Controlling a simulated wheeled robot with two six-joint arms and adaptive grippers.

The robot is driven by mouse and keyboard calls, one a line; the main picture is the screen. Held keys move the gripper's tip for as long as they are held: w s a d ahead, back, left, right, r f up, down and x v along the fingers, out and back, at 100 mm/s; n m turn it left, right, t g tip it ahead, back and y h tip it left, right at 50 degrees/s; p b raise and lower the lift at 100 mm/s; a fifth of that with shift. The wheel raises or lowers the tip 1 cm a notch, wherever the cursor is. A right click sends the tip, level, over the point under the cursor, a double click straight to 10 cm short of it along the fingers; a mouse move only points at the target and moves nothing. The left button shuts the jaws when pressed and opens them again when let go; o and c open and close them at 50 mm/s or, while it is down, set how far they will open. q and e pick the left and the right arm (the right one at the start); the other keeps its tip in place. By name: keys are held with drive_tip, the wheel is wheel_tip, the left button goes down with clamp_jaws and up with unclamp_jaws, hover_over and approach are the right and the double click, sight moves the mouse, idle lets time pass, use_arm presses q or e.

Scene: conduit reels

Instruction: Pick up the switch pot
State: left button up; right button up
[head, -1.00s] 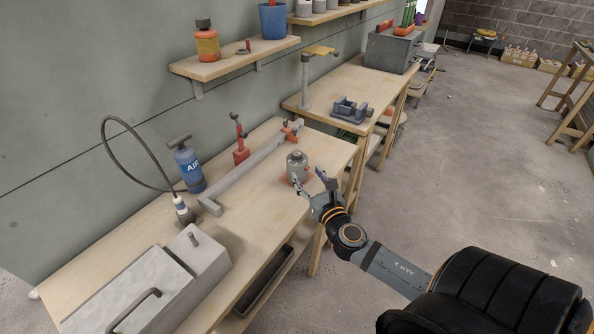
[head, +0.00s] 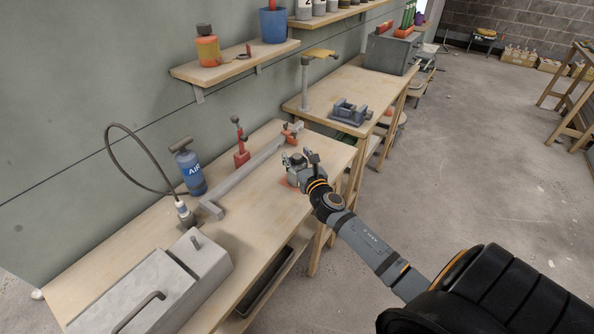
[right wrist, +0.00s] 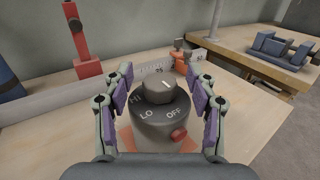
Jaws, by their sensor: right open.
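The switch pot is a grey round pot with a knob on top, marked HI, LO and OFF, and a red button on its side. It stands upright on an orange-red patch on the workbench. In the right wrist view the switch pot (right wrist: 165,118) sits between the two purple-padded fingers of my right gripper (right wrist: 163,98), which is open, with a finger at each side; I cannot tell if they touch it. In the head view my right gripper (head: 302,165) covers most of the pot. My left gripper is not in view.
The workbench (head: 250,222) also bears a long grey bar (head: 245,178), a red clamp stand (head: 241,150), a blue AIR bottle (head: 190,170) and a large grey metal box (head: 135,295). A second table with a blue-grey vise (head: 350,112) stands behind. The bench front around the pot is clear.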

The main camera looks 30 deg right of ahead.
drive_tip(key=shift+s, duration=0.1)
drive_tip(key=shift+c, duration=1)
clamp_jaws()
drive_tip(key=shift+r, duration=0.15)
